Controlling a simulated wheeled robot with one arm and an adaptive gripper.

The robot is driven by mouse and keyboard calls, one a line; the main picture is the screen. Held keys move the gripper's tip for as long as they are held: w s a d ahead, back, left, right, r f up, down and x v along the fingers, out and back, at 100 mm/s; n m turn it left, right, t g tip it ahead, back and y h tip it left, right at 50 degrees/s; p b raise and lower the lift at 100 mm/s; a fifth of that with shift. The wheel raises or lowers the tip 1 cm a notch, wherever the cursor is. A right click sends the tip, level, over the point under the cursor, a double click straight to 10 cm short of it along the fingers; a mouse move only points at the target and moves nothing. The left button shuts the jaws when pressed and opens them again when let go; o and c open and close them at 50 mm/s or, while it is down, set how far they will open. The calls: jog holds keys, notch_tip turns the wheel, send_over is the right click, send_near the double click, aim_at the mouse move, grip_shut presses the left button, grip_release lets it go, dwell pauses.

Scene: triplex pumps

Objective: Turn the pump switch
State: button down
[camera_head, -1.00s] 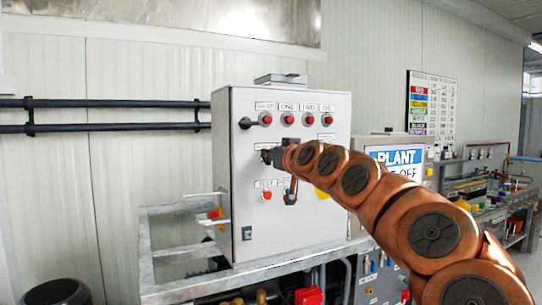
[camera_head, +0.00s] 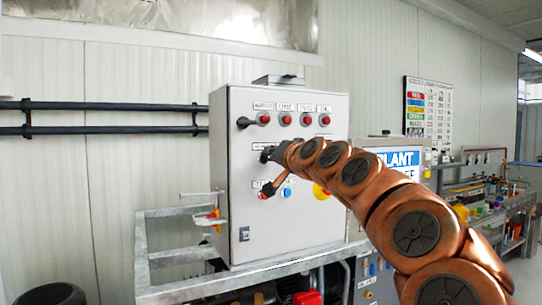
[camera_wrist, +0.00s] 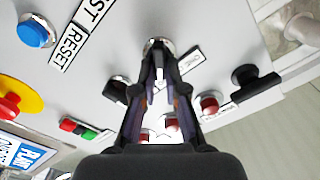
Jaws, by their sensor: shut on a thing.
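The pump control panel (camera_head: 240,200) is a light grey box with red lights, switches and labels on its front. My gripper (camera_head: 268,154) is at the left side of the panel front, at a switch below the row of red lights. In the wrist view my gripper (camera_wrist: 158,62) has its fingertips close together on a small switch knob with a metal collar (camera_wrist: 153,44). The fingers cover most of the knob, so its exact angle is hard to tell. Another black knob (camera_wrist: 117,91) and a black handle switch (camera_wrist: 256,83) stand apart from the fingers.
A blue button (camera_wrist: 36,31) and a yellow-collared red stop button (camera_wrist: 10,102) sit on the same panel. Red lights (camera_head: 285,119) line its top. A metal frame (camera_head: 180,253) surrounds the panel's base. A blue-and-white sign (camera_head: 402,160) stands to the right behind my arm.

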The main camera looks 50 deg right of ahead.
jog(key=shift+m, duration=0.4)
jog(key=c, duration=1.2)
grip_release()
jog(key=v, duration=1.2)
